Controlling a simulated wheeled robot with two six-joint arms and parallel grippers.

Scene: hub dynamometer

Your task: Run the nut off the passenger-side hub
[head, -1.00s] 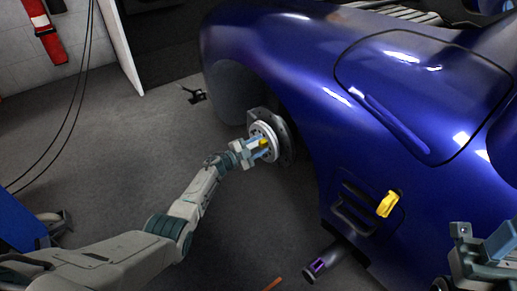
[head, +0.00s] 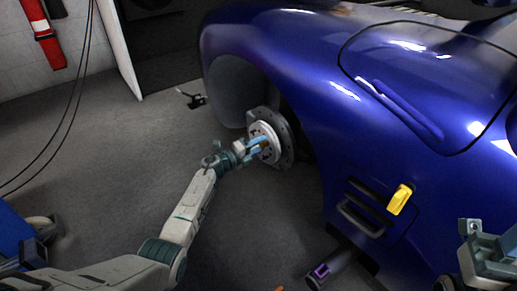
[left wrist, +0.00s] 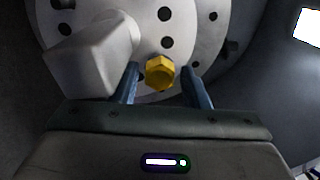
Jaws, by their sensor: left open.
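The yellow hex nut (left wrist: 160,72) sits on the pale round hub face (left wrist: 150,30) in the left wrist view. In the head view the hub (head: 263,136) shows in the blue car's wheel well, and the nut is hidden by my gripper. My left gripper (head: 258,146) is at the hub. Its two blue fingers (left wrist: 158,88) are open, one on each side of the nut, with visible gaps. How deep they reach around it I cannot tell. Part of my right arm (head: 486,248) shows at the right edge; its fingers are not clear.
The blue car body (head: 300,70) curves over and right of the hub. A yellow piece (head: 399,199) is on its side near a black vent. A dark cylinder with a purple mark (head: 325,272) is low in front. The grey floor (head: 110,190) left of the hub is mostly clear.

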